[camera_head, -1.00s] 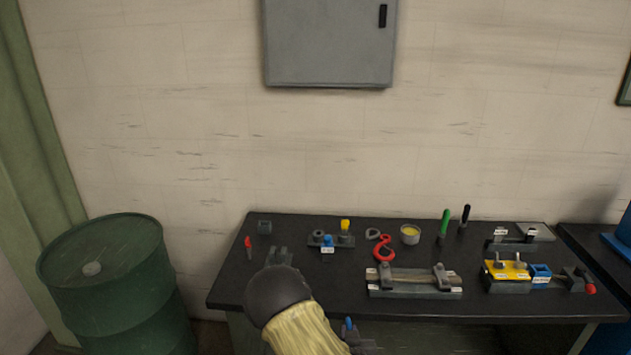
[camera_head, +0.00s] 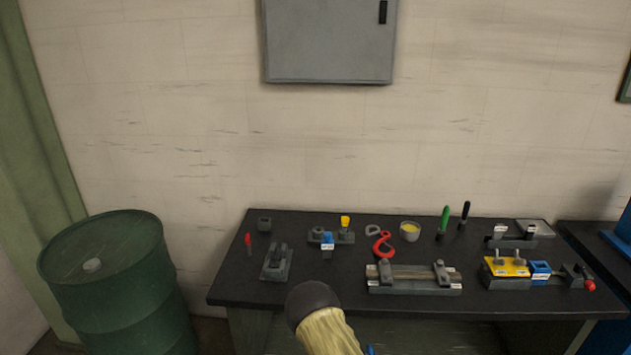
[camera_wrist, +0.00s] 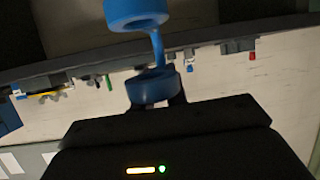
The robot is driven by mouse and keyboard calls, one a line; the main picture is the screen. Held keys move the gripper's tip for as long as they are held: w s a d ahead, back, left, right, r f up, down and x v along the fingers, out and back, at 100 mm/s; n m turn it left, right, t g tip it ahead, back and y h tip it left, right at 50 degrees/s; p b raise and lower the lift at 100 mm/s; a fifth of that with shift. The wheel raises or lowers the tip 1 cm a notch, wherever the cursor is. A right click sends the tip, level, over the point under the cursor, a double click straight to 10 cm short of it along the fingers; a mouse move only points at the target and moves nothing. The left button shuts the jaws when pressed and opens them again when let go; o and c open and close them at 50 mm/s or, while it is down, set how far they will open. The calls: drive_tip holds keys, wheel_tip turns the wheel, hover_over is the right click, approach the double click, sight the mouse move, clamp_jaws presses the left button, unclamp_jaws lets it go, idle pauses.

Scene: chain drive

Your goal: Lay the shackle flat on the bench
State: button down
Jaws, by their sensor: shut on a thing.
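A blue piece that I take to be the shackle (camera_wrist: 156,88) fills the upper middle of the wrist view. It shows two thick rounded eyes joined by a thinner bar. My gripper (camera_wrist: 158,101) is shut on its lower eye, with dark fingers beside it. The shackle is held off the bench, in front of the bench edge. In the head view only a sliver of the blue shackle (camera_head: 369,350) shows at the bottom edge, beside my arm. My gripper's fingers are hidden or cut off there.
The dark bench (camera_head: 225,289) holds a grey stand (camera_head: 276,263), a red hook (camera_head: 383,245), a grey fixture (camera_head: 415,289) and a yellow-topped block (camera_head: 506,268). The bench top's front left corner looks bare. A green drum (camera_head: 110,270) stands left of the bench.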

drive_tip(key=shift+s+f, duration=1)
drive_tip(key=shift+d, duration=0.15)
idle(0.8)
idle(1.6)
